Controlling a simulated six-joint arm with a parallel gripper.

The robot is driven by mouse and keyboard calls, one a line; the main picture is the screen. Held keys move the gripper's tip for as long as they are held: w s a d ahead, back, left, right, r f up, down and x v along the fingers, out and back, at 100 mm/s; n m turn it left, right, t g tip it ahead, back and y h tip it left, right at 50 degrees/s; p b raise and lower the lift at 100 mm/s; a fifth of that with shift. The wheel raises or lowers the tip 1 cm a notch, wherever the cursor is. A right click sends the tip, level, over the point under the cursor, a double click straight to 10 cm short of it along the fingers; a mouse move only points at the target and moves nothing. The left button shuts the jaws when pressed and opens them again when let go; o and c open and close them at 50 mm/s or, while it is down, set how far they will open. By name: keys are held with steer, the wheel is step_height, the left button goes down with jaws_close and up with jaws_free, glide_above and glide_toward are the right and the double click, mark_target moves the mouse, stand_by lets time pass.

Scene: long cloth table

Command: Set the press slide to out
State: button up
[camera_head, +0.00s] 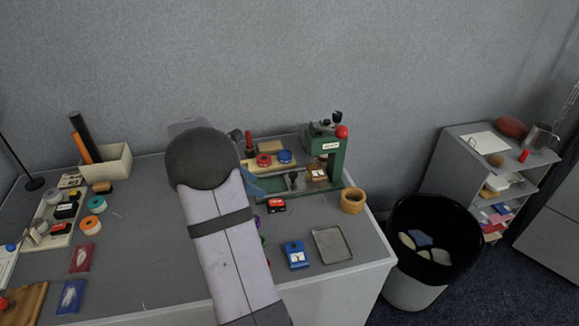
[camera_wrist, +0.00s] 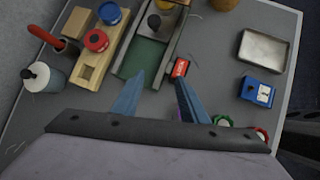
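The green press (camera_head: 328,152) with a red ball knob stands at the back right of the table. Its slide, a low railed track (camera_head: 310,188) with a black knob (camera_head: 293,180), runs left from the press. In the wrist view the track (camera_wrist: 146,58) lies ahead of my gripper, and the black knob (camera_wrist: 154,21) stands toward its far end. My gripper (camera_wrist: 160,76) is open, its two blue fingers apart with nothing visibly held. The left fingertip appears near the track's near end; contact cannot be told. In the head view my arm hides most of the gripper.
A small red-and-black block (camera_wrist: 180,68) lies by the right fingertip. A wooden block holder (camera_wrist: 100,55) with red and blue round pieces stands left of the track. A blue box (camera_head: 296,254), metal tray (camera_head: 332,245) and wooden cup (camera_head: 353,200) stand to the right.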

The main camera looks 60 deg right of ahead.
mark_target(292, 173)
steer(key=shift+s+d+f+n+g+h+p, duration=0.15)
steer(key=shift+s+d+f+n+h+p, duration=0.35)
steer(key=shift+d, duration=1.7)
steer(key=shift+s+d+f+n+g+h+p, duration=0.2)
steer(key=shift+s+d+f, duration=0.6)
steer(key=shift+d, duration=1.4)
steer(key=shift+s+d+f+n+g+h+p, duration=0.2)
steer(key=shift+s+d+f+n, duration=0.45)
steer(key=shift+d, duration=1.55)
steer(key=shift+s+r, duration=0.1)
steer(key=shift+a, duration=0.1)
jaws_close()
